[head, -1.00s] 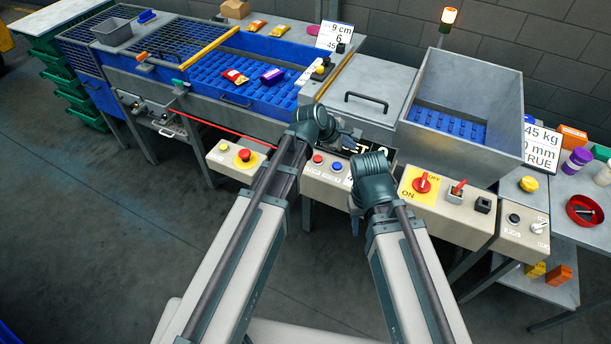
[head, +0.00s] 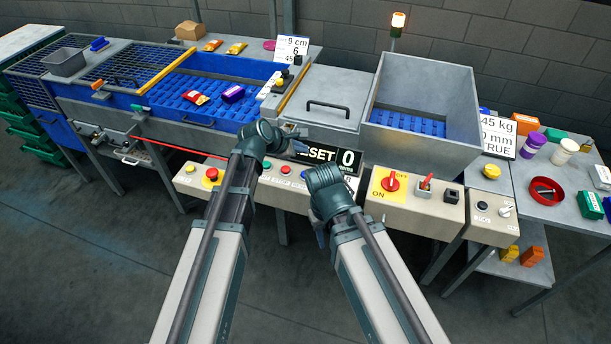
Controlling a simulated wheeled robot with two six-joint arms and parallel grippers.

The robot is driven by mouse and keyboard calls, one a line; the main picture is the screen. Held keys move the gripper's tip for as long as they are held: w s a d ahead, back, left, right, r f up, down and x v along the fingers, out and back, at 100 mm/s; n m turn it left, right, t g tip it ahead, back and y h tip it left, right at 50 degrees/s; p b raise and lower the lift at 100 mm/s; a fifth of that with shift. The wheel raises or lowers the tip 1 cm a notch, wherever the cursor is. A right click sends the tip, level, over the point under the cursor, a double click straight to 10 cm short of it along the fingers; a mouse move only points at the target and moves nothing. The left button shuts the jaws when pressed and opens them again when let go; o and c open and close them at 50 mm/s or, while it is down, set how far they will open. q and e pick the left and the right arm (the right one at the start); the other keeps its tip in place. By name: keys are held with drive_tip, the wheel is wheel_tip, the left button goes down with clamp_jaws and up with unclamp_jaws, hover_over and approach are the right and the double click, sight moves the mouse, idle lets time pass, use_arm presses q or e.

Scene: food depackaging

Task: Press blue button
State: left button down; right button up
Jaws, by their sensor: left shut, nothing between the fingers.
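The blue button (head: 304,174) sits on the beige control panel in the middle of the head view, right of a red button (head: 285,169) and a green button (head: 267,167). It is partly crowded by my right wrist, just to its right. My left gripper (head: 299,146) is shut and empty, pointing right, above and behind the button panel in the picture and apart from the blue button. My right gripper (head: 321,238) is mostly hidden behind its own wrist, below the panel's front edge; its fingers cannot be made out.
A red emergency button (head: 211,174) is at left; a red rotary switch (head: 392,181) on a yellow plate is at right. Behind are a blue conveyor (head: 215,113) and a grey lidded machine (head: 335,95). Floor in front is clear.

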sight(303, 175)
use_arm(q)
wheel_tip(303, 175, down, 8)
drive_tip(key=b, duration=0.6)
drive_tip(key=shift+r+b, duration=0.25)
drive_tip(key=shift+b, duration=0.1)
idle(1.3)
drive_tip(key=shift+f+b, duration=0.4)
drive_tip(key=shift+f+b, duration=0.5)
idle(0.7)
drive_tip(key=shift+r, duration=0.1)
drive_tip(key=shift+r+p, duration=0.85)
drive_tip(key=shift+p, duration=0.1)
drive_tip(key=shift+r, duration=0.1)
wheel_tip(303, 175, up, 5)
drive_tip(key=p, duration=0.5)
